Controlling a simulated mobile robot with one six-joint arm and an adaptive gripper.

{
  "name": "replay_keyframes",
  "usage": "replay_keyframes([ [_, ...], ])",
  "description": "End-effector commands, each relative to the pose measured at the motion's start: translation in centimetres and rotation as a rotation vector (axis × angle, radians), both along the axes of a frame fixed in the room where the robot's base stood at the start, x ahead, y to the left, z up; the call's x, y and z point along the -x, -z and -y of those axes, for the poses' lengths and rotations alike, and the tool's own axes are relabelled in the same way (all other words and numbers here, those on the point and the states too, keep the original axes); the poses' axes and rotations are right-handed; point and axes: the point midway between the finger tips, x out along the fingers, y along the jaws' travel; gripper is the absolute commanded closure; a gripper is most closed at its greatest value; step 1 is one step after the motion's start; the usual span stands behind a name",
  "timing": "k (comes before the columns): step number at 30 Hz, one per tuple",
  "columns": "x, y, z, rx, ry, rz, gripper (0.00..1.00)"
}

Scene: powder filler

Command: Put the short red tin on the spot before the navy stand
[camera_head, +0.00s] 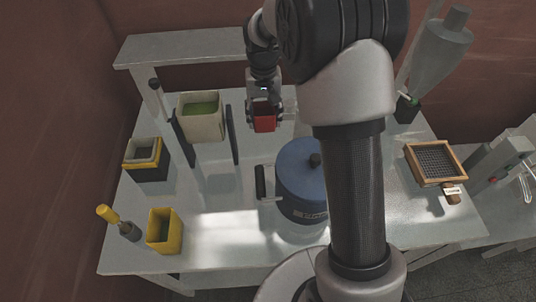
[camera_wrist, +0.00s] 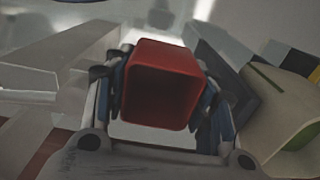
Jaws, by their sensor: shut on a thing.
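The short red tin (camera_head: 265,118) is held in my gripper (camera_head: 265,109), above the back part of the table. In the wrist view the square, open red tin (camera_wrist: 166,55) sits between the two fingers of my gripper (camera_wrist: 165,95), which press on its sides. Its inside looks dark and empty. Left of it in the head view, dark upright plates (camera_head: 233,135) stand either side of a cream tin (camera_head: 201,125) with green inside; they may be the navy stand, but their colour is hard to tell. I cannot make out the spot before it.
A blue lidded pot (camera_head: 300,190) stands in the table's middle, partly behind my arm. Yellow tins (camera_head: 164,232) and a yellow-handled tool (camera_head: 108,214) are at the left. A wood-framed sieve (camera_head: 434,163) and a grey funnel (camera_head: 442,48) are at the right. A raised shelf (camera_head: 180,47) runs along the back.

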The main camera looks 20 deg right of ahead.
Motion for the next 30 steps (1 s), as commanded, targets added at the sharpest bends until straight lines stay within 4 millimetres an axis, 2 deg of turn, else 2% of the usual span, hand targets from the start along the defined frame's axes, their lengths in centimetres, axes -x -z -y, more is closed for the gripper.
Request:
replay_keyframes([
  [1,0.1,1.7,0.0,0.0,0.0,-0.005,0.74],
  [12,0.1,11.5,0.0,0.0,0.0,-0.003,0.74],
  [15,0.0,13.4,0.0,0.0,0.0,-0.002,0.74],
  [23,0.0,15.3,0.0,0.0,0.0,0.0,0.74],
  [30,0.0,18.7,0.0,0.0,0.0,-0.001,0.74],
])
